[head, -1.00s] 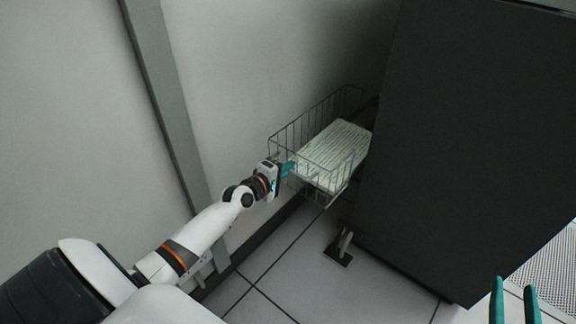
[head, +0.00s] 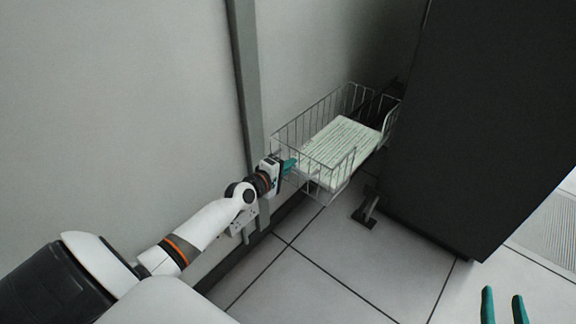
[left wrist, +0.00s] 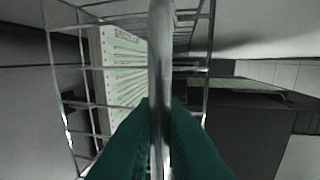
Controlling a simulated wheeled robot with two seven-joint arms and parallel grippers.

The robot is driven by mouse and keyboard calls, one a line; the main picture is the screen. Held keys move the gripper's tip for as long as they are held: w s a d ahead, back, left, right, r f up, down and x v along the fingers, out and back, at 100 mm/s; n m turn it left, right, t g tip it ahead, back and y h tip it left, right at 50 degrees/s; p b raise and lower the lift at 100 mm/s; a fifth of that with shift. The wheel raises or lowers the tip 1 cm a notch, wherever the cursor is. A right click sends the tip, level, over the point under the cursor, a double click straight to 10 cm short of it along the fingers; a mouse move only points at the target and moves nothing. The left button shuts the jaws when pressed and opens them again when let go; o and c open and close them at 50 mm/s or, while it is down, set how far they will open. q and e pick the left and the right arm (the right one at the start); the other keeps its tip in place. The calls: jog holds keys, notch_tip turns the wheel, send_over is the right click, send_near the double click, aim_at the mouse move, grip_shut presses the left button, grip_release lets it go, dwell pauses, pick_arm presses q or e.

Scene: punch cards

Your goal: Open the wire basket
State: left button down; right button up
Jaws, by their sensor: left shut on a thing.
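The wire basket (head: 318,110) juts out from beside the dark cabinet in the head view, with a stack of pale green-striped paper (head: 340,138) lying in it. My left gripper (head: 288,166) is shut on the basket's near end. In the left wrist view, a thick metal bar of the basket (left wrist: 160,60) runs between the teal fingers, with the wire grid and the striped stack (left wrist: 122,75) behind it. My right gripper (head: 503,306) shows only its two teal fingers, apart and empty, at the bottom right of the head view.
The tall dark cabinet (head: 480,110) stands right of the basket, with a foot (head: 366,212) on the tiled floor. A pale wall (head: 120,110) with a grey vertical post (head: 243,80) is at left. The tiled floor (head: 330,260) in front is clear.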

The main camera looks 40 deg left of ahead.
pick_arm(q)
jog(key=shift+s+f, duration=0.1)
jog(key=shift+f, duration=0.05)
pick_arm(e)
jog(key=shift+s+f, duration=0.1)
jog(key=shift+s, duration=0.05)
pick_arm(q)
jog(key=c, duration=1.9)
grip_release()
jog(key=shift+f, duration=0.1)
jog(key=shift+c, duration=0.2)
jog(key=o, duration=0.4)
jog(key=shift+s+r, duration=0.2)
jog(key=shift+s, duration=0.05)
pick_arm(e)
jog(key=shift+s, duration=0.1)
